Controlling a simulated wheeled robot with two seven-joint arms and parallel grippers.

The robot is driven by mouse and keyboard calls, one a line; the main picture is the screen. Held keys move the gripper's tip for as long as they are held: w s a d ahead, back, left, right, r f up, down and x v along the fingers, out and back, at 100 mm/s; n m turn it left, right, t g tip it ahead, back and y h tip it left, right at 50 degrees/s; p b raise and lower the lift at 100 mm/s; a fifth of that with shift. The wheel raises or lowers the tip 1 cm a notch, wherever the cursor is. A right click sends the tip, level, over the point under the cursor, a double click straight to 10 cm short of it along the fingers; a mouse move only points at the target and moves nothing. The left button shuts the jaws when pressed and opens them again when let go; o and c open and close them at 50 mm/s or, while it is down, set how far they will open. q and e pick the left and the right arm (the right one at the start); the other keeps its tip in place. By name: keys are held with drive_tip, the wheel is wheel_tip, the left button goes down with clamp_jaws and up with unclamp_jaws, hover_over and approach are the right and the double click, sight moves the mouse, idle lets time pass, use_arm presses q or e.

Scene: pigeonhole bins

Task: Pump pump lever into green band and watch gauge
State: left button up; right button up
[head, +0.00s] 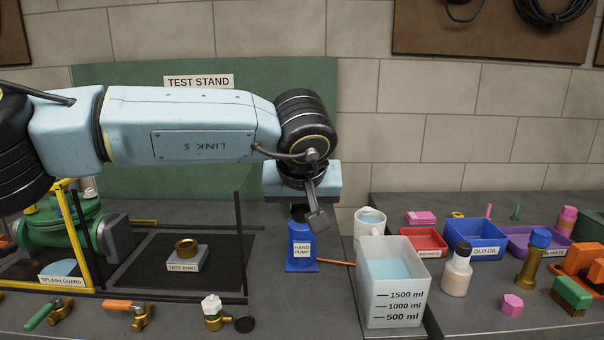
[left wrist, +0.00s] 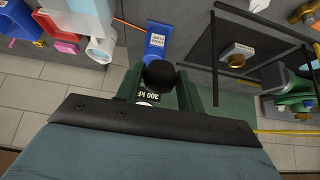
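The blue hand pump (head: 301,255) stands on the bench near the middle, with an orange hose at its base. It also shows in the left wrist view (left wrist: 155,46). My left gripper (head: 298,204) hangs right above it, pointing down, its fingers largely hidden by the arm in the head view. In the left wrist view the black round knob of the pump lever (left wrist: 158,75) sits between the two dark green fingers, which appear closed on it. A dark label reading "300 kP…" (left wrist: 143,97) shows beside the knob, partly covered. No gauge needle or green band is visible. My right gripper is out of view.
A clear measuring container (head: 391,292) and a white mug (head: 369,222) stand close right of the pump. Bins (head: 472,234) and a bottle (head: 457,272) fill the right. Brass valves lie along the front.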

use_arm(q)
drive_tip(key=o, duration=0.3)
drive_tip(key=shift+r, duration=0.1)
drive_tip(key=p+v, duration=0.2)
drive_tip(key=v, duration=0.4)
idle(0.5)
